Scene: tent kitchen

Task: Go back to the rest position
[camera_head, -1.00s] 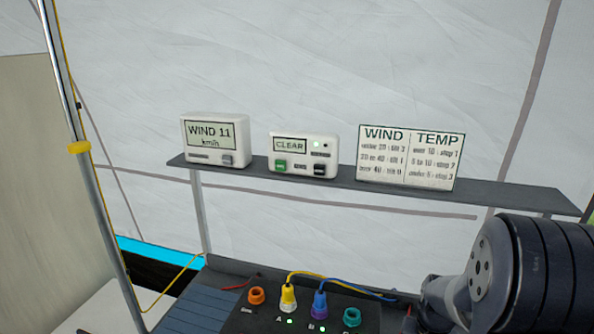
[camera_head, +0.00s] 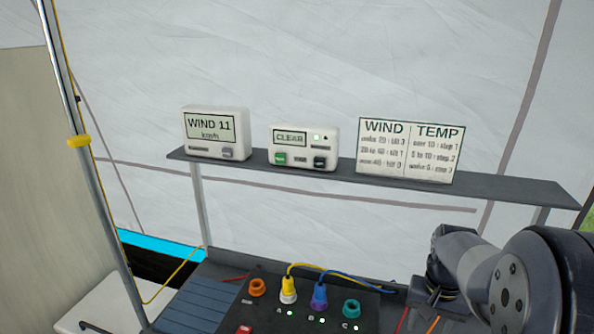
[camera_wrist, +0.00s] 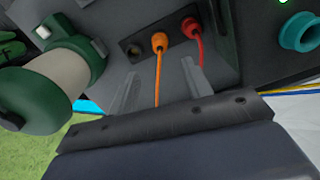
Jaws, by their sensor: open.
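My gripper (camera_wrist: 160,88) is open in the wrist view, its two pale fingers apart with nothing held between them. Behind the fingers are an orange plug (camera_wrist: 159,42) with its cable and a red plug (camera_wrist: 189,26) with its cable, both on a dark plate. I cannot tell how far the fingers are from them. In the head view my arm is at the lower right, right of the socket panel (camera_head: 262,318); the fingertips are not clear there.
A shelf (camera_head: 480,188) above the panel carries a wind display (camera_head: 215,133), a CLEAR box (camera_head: 302,148) and a WIND/TEMP chart (camera_head: 410,150). Yellow (camera_head: 288,290) and blue (camera_head: 319,297) plugs stand in the panel. A green cylindrical part (camera_wrist: 40,95) is close at left in the wrist view.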

